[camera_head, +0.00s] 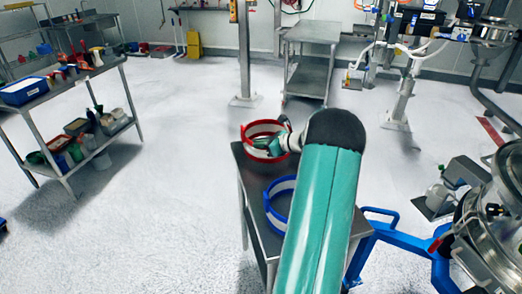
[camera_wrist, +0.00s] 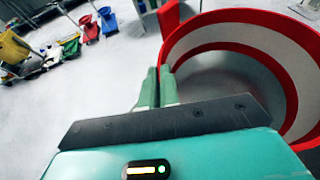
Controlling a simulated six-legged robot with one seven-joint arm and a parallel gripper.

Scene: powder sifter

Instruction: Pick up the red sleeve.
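The red sleeve (camera_head: 249,131) is a wide open ring, red with a white band. In the head view it is at the far end of a metal table, beside my gripper (camera_head: 270,144). In the wrist view the sleeve (camera_wrist: 240,22) fills the right side, with its near wall edge at the fingertips. My gripper's green fingers (camera_wrist: 159,72) are close together, with the sleeve's thin wall edge seeming to lie between their tips. My arm hides part of the sleeve and table in the head view. I cannot tell whether the sleeve is clear of the tabletop.
A blue ring (camera_head: 271,203) lies nearer on the same metal table (camera_head: 251,177), partly behind my arm. A blue frame (camera_head: 400,240) and steel machine (camera_head: 490,235) stand at the right. A loaded shelf cart (camera_head: 110,75) is at the left. The floor between is clear.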

